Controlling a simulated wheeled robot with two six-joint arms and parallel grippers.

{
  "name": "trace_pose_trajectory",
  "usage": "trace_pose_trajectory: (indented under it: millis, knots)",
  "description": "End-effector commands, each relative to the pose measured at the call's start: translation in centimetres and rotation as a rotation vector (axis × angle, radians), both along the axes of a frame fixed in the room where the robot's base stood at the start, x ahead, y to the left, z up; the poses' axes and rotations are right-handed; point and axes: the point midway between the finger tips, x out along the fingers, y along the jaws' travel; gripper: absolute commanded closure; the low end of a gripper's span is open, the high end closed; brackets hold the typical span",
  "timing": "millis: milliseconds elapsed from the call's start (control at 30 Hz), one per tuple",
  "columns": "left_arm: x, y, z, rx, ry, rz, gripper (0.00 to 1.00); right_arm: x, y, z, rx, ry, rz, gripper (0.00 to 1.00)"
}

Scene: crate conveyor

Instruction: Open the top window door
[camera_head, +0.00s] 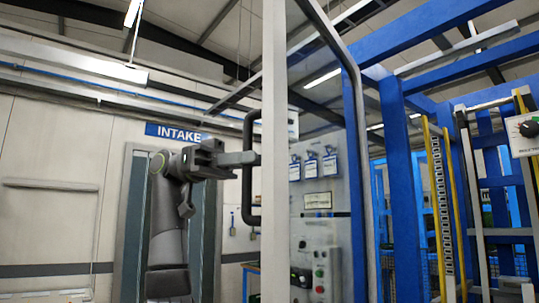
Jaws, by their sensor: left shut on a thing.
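The window door is a tall clear panel with a pale upright frame (275,100), standing in the middle of the view. Its top edge runs off the upper edge of the picture. A black bar handle (248,205) sits on the left side of this frame. My left gripper (250,158) is shut on the handle's upright bar, and its jaws reach it from the left. The panel stands at an angle to me, with its far edge near the blue posts. My right gripper is not in view.
Blue machine posts (399,180) and a yellow-edged rack (437,210) stand on the right. A control panel (318,270) shows through the clear panel. A blue INTAKE sign (179,132) hangs on the wall behind my left arm. A knob box (522,133) is at far right.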

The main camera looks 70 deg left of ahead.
Motion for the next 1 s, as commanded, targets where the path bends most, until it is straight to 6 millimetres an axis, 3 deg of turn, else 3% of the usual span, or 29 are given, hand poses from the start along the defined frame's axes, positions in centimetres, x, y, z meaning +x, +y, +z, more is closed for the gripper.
trace_pose_trajectory:
  millis: [200,567,600,733,1000]
  knots:
    - [-0.7,1.2,0.2,-0.012,-0.006,0.001,1.0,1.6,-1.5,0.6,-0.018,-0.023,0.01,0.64]
    - [-0.8,1.2,0.0,-0.006,-0.003,-0.001,1.0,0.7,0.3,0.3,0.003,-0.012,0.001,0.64]
    - [-0.8,1.2,-0.1,-0.005,-0.002,-0.002,0.83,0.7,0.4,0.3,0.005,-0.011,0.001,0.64]
    - [-0.8,1.1,-0.1,-0.004,-0.002,-0.002,0.66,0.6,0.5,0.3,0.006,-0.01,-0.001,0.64]
    - [-0.9,1.2,-0.1,-0.003,-0.001,-0.003,0.65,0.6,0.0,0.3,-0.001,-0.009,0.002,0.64]
